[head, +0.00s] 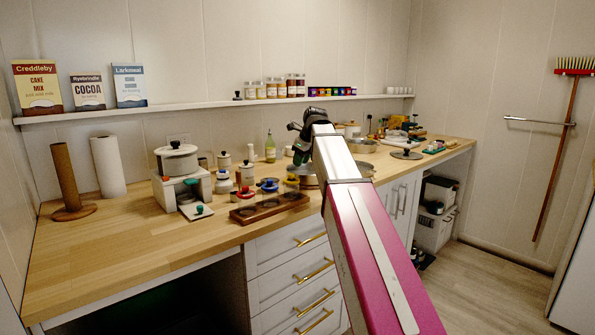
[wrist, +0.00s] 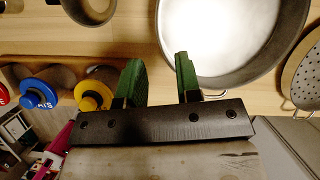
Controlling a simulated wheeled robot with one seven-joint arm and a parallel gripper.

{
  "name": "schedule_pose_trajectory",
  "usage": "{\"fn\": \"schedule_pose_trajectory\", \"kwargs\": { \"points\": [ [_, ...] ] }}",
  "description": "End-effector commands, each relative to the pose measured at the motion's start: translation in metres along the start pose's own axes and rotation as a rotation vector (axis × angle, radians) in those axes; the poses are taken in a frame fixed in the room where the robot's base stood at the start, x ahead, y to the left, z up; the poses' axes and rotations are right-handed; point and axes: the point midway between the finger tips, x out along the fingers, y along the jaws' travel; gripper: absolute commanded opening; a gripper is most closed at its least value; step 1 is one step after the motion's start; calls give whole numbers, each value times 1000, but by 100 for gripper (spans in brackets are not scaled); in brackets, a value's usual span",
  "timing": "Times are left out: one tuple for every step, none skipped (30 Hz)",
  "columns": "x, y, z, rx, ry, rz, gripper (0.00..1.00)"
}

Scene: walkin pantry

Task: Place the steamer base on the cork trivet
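A wide round metal pan with a pale inside (wrist: 225,40), which looks like the steamer base, stands on the wooden counter in the wrist view. In the head view, metal rims show on either side of my arm, but the arm hides much of that area. My gripper (wrist: 158,62) is open and empty. Its green fingers are apart: the right one overlaps the pan's left rim and the left one is outside it. I cannot tell whether they touch the rim. In the head view my gripper (head: 301,155) points down over the counter. I cannot make out the cork trivet.
A lidded pot on a white stand (head: 177,160) is further left. The left counter front (head: 125,240) is bare.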

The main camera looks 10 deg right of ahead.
Motion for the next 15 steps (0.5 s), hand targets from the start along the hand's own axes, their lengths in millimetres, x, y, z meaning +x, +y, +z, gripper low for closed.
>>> {"fn": "schedule_pose_trajectory", "kwargs": {
  "points": [
    [-10,0,0,0,-1,-1,32],
    [-15,0,0,0,-1,-1,32],
    [-21,0,0,0,-1,-1,32],
    [-25,0,0,0,-1,-1,32],
    [-29,0,0,0,-1,-1,32],
    [-34,0,0,0,-1,-1,32],
    [-37,0,0,0,-1,0,32],
    [-39,0,0,0,0,0,32],
    [-42,0,0,0,0,0,32],
    [-44,0,0,0,0,0,32],
    [-45,0,0,0,0,0,32],
    [-46,0,0,0,0,0,32],
    [-47,0,0,0,0,0,32],
    [-48,0,0,0,0,1,32],
    [-48,0,0,0,0,1,32]
  ]
}}
